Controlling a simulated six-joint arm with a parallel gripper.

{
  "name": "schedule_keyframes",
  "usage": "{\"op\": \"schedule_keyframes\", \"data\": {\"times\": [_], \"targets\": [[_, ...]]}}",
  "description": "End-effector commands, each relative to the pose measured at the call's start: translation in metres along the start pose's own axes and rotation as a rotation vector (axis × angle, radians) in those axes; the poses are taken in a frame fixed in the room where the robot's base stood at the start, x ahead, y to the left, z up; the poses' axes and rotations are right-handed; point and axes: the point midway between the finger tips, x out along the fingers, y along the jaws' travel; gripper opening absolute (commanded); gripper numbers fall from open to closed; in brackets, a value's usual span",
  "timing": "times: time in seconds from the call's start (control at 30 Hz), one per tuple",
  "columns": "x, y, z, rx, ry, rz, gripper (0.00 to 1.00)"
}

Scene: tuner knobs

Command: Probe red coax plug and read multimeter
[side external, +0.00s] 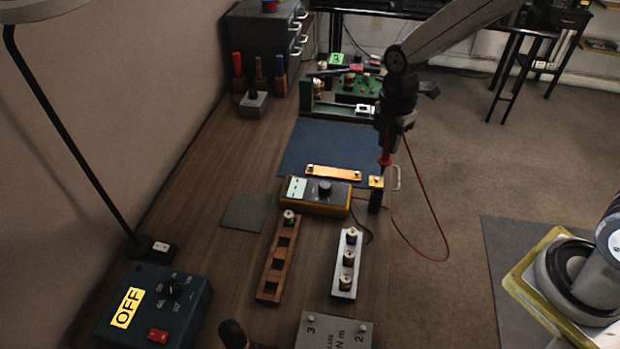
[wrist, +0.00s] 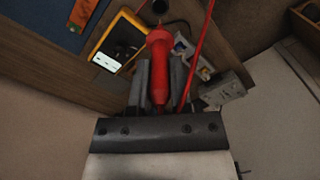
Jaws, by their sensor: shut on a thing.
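My gripper (side external: 386,140) is shut on a red probe (side external: 385,158), which points down. In the wrist view the probe (wrist: 158,62) stands between the two fingers. Its tip is just above or beside a black post with a yellow top (side external: 376,192); I cannot tell whether they touch. A red lead (side external: 440,225) hangs from the probe in a loop. The yellow multimeter (side external: 322,209) lies left of the post, with a pale display and a dark dial; it also shows in the wrist view (wrist: 118,42). Its reading is too small to make out. I cannot pick out a red coax plug with certainty.
An orange strip (side external: 333,173) lies on a blue mat (side external: 310,140). A brown rack (side external: 272,275) and a white rack (side external: 337,278) with small plugs stand in front. A green fixture (side external: 330,111) is behind. A blue box marked OFF (side external: 190,318) sits at front left.

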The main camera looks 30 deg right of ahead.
Motion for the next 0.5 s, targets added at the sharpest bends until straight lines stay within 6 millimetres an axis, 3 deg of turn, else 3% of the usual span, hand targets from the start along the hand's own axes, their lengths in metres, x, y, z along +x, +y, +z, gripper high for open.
{"op": "schedule_keyframes", "data": {"times": [0.5], "targets": [[0.0000,-0.0005,-0.0035,-0.008,0.000,0.000,0.00]]}}
